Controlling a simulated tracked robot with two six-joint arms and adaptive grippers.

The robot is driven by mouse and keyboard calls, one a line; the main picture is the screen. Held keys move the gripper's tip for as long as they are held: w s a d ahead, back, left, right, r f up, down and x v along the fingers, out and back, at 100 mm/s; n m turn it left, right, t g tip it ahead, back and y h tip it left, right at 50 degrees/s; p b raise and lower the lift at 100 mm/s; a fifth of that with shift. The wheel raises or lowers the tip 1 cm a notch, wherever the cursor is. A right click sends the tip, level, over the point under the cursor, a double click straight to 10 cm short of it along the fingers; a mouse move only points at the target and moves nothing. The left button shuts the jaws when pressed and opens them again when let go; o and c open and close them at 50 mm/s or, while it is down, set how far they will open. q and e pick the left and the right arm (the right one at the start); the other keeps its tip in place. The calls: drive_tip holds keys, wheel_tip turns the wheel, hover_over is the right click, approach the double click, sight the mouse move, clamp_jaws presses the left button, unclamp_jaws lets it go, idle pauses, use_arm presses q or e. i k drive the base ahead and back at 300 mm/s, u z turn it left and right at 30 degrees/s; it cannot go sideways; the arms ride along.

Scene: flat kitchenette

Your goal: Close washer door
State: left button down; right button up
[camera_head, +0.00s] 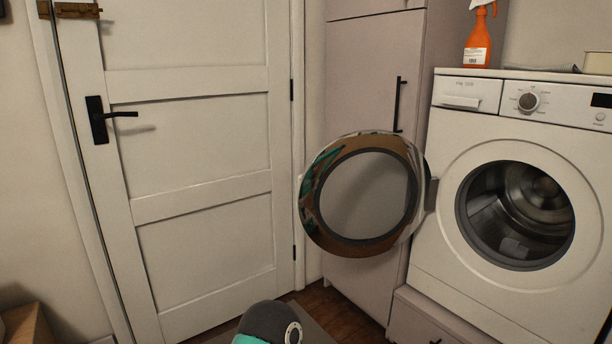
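The white washer (440,256) stands at the right, its round drum opening (515,215) uncovered and dark inside. Its round door (312,215) stands wide open, swung out to the left on a hinge at the left side of the opening. The door has a shiny rim with a brown and teal reflection and a grey glass middle. Neither of my grippers is in view. A dark rounded part with a teal patch at the bottom edge is likely mine.
A white panelled room door (200,140) with a black handle (109,117) is shut at the left. A tall cabinet (365,90) stands behind the washer door. An orange spray bottle (480,40) stands on the washer. A brown box (28,324) is at lower left.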

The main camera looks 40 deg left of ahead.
sight(423, 186)
drive_tip(key=k, duration=1.1)
drive_tip(key=u, duration=0.2)
drive_tip(key=i, duration=0.4)
drive_tip(key=u, duration=0.75)
drive_tip(key=i, duration=1.35)
drive_tip(key=z, duration=0.65)
